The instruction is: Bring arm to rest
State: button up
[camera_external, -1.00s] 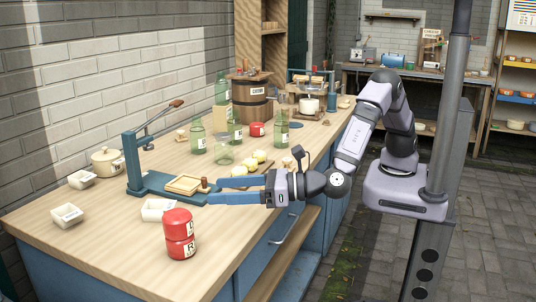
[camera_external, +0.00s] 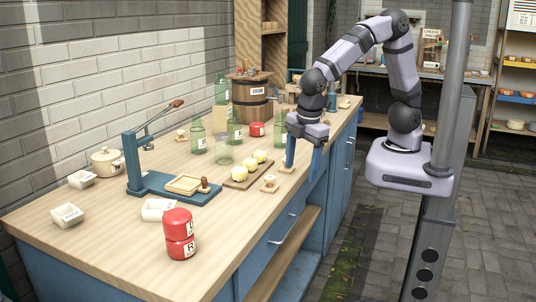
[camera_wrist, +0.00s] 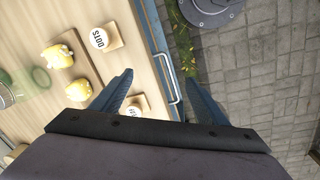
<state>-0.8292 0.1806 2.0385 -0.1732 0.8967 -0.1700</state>
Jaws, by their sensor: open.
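My gripper (camera_external: 302,160) points straight down at the right edge of the wooden counter (camera_external: 110,232), with its blue fingers below the wrist. In the wrist view my gripper (camera_wrist: 165,90) has its two fingers wide apart with nothing between them but the counter edge and a drawer handle (camera_wrist: 174,86). My arm is raised and bent above its base, to the right of the counter.
Beside my gripper are a board (camera_external: 236,184) with several yellow lumps and small wooden stamps (camera_external: 269,184). Two stacked red tins (camera_external: 179,235), a blue press (camera_external: 156,185) and green bottles (camera_external: 198,140) stand on the counter. The paved floor (camera_external: 390,250) is clear.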

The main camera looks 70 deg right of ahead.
jog(key=s+d+f+m+b, duration=0.25)
jog(key=d+f+m, duration=0.2)
jog(key=d, duration=0.35)
jog(key=s+d+f+m+g+b, duration=0.1)
jog(key=d+f+m+b, duration=0.35)
jog(key=d, duration=0.35)
jog(key=s+d+f+m+b, duration=0.1)
jog(key=d+f+m+b, duration=0.3)
jog(key=d, duration=0.5)
notch_tip(320, 180, up, 13)
jog(key=p, duration=1.5)
jog(key=shift+a+r+y, duration=0.2)
jog(key=shift+a+y, duration=0.2)
jog(key=shift+s, duration=0.1)
